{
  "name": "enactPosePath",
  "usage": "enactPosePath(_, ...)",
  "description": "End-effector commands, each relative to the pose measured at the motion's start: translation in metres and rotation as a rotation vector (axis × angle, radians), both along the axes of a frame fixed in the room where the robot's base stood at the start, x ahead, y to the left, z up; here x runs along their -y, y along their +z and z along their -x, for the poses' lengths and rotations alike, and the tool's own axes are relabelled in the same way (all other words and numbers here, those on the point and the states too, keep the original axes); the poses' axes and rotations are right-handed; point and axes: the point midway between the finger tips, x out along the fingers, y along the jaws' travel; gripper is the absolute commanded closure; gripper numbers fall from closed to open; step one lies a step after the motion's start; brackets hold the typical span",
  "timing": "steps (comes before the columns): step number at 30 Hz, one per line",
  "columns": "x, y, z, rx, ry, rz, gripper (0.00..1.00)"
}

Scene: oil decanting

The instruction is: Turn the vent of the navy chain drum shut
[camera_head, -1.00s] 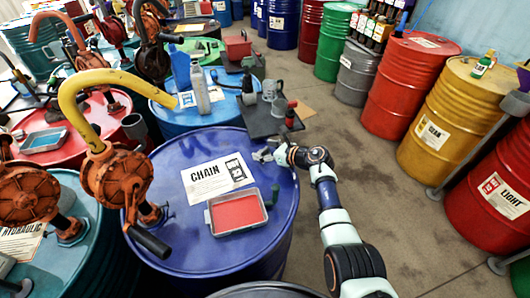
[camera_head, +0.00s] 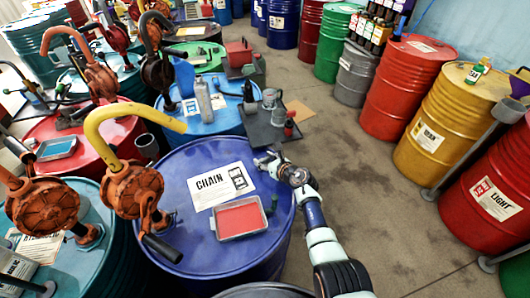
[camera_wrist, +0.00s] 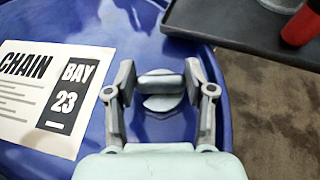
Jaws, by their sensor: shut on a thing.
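The navy drum labelled CHAIN (camera_head: 278,224) stands upright in the middle of the head view; its blue lid (camera_wrist: 90,20) fills much of the wrist view. The vent (camera_wrist: 160,84) is a small pale grey bar over a round base on the lid, near the rim. My gripper (camera_wrist: 158,77) is shut on the vent, with one finger at each end of the bar. In the head view my gripper (camera_head: 266,161) is at the lid's far right side, and it hides most of the vent there.
A label sheet (camera_head: 221,186), a tray with red contents (camera_head: 241,219) and an orange pump with a yellow spout (camera_head: 132,189) are on the navy lid. A dark tray (camera_head: 270,135) with containers is just beyond the drum. Open floor (camera_head: 370,200) lies to the right.

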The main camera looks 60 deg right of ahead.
Motion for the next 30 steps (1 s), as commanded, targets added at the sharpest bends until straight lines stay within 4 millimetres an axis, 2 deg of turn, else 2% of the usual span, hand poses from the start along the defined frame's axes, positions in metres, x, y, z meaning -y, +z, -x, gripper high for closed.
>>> enactPosePath(9, 0.001, 0.0, 0.0, 0.002, -0.01, 0.001, 0.81)
enactPosePath(10, 0.001, 0.0, 0.0, 0.002, -0.01, 0.001, 0.43)
enactPosePath(14, 0.001, 0.0, 0.0, 0.002, -0.009, 0.0, 0.22)
enactPosePath(25, 0.0, 0.001, 0.001, 0.002, -0.008, 0.002, 0.21)
enactPosePath(30, -0.007, 0.006, 0.015, 0.005, -0.008, 0.004, 0.21)
